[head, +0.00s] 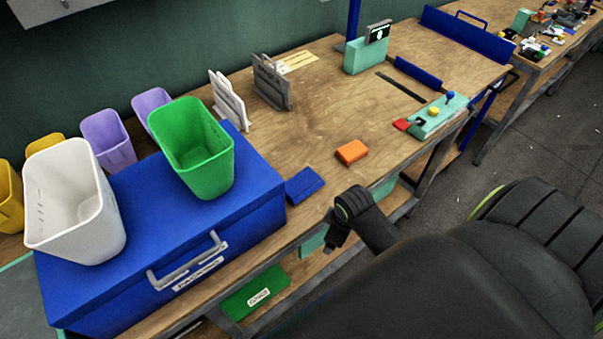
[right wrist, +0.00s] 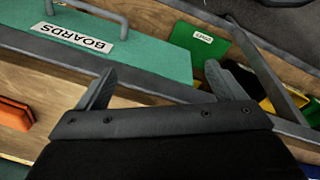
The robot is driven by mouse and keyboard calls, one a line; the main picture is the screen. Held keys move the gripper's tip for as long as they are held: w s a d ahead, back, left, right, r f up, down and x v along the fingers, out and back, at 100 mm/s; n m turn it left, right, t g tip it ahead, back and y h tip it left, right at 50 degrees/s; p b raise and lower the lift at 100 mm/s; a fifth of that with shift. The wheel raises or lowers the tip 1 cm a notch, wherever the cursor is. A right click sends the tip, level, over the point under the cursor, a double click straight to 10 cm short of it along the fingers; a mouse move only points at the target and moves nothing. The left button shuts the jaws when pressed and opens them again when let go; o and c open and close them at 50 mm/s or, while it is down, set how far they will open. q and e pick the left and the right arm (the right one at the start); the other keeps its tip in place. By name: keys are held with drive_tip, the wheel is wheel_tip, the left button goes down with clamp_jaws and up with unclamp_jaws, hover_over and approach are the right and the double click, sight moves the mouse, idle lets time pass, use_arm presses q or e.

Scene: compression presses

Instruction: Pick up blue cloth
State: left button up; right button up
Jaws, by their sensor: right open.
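The blue cloth (head: 304,185) is a small folded block lying on the wooden bench, beside the right side of the big blue box. My right gripper (head: 333,243) is at the bench's front edge, below and to the right of the blue cloth in the head view, apart from it. In the right wrist view its two fingers (right wrist: 160,85) are spread with nothing between them. The blue cloth does not show in the right wrist view. My left gripper is not in view.
An orange folded cloth (head: 352,152) lies right of the blue one. The blue box (head: 225,215) carries a green bin (head: 210,170) and a white bin (head: 75,205). A teal box labelled BOARDS (right wrist: 150,65) sits beneath the bench. The bench middle is clear.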

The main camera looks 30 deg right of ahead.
drive_tip(key=w+d+r+n+g+y+p, duration=0.1)
drive_tip(key=w+d+r+n+g+y, duration=0.15)
drive_tip(key=w+r+n, duration=1.35)
drive_tip(key=m+b, duration=0.3)
drive_tip(key=b, duration=0.6)
hover_over(302, 183)
drive_tip(key=shift+h, duration=0.45)
drive_tip(key=f, duration=0.8)
drive_tip(key=shift+w+d+f, duration=0.2)
drive_tip(key=shift+w+d, duration=0.05)
drive_tip(key=shift+d, duration=0.1)
drive_tip(key=f, duration=0.3)
drive_tip(key=f+p, duration=0.1)
drive_tip(key=f, duration=0.1)
drive_tip(key=shift+s+a, duration=0.2)
drive_tip(key=shift+a, duration=0.15)
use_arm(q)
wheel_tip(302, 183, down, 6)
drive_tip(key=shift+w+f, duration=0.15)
use_arm(e)
drive_tip(key=shift+f, duration=0.35)
drive_tip(key=c, duration=1.1)
